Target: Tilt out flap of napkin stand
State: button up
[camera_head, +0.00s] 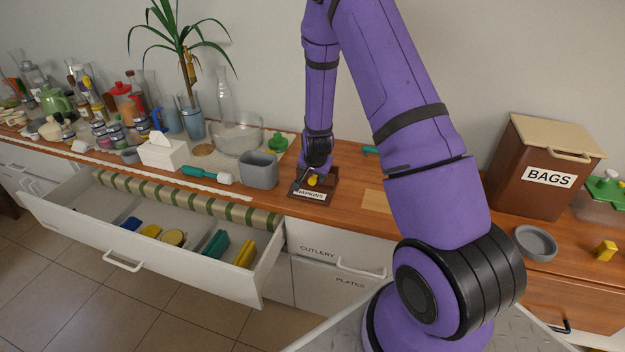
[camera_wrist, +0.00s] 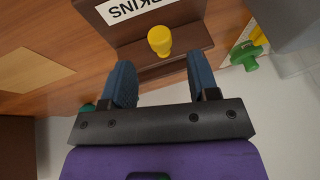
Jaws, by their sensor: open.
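The napkin stand (camera_head: 328,184) is a dark brown wooden piece on the counter, with a white label at its front that reads napkins. It carries a yellow knob (camera_head: 313,180). In the wrist view the yellow knob (camera_wrist: 159,40) stands out from the brown stand (camera_wrist: 192,38), below the label. My gripper (camera_wrist: 160,80) is open, its two blue-grey fingers apart. The knob lies just beyond the fingertips, roughly between them, and does not look held. In the head view my gripper (camera_head: 316,172) is over the stand and partly hides it.
A grey bin (camera_head: 259,169) stands close left of the stand, with a green-lidded jar (camera_head: 277,143) behind it. An open drawer (camera_head: 150,247) juts out below left. A brown bags box (camera_head: 530,190) stands far right. Bare counter lies just right of the stand.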

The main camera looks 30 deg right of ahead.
aim_at(312, 179)
jog(key=shift+x, duration=2.55)
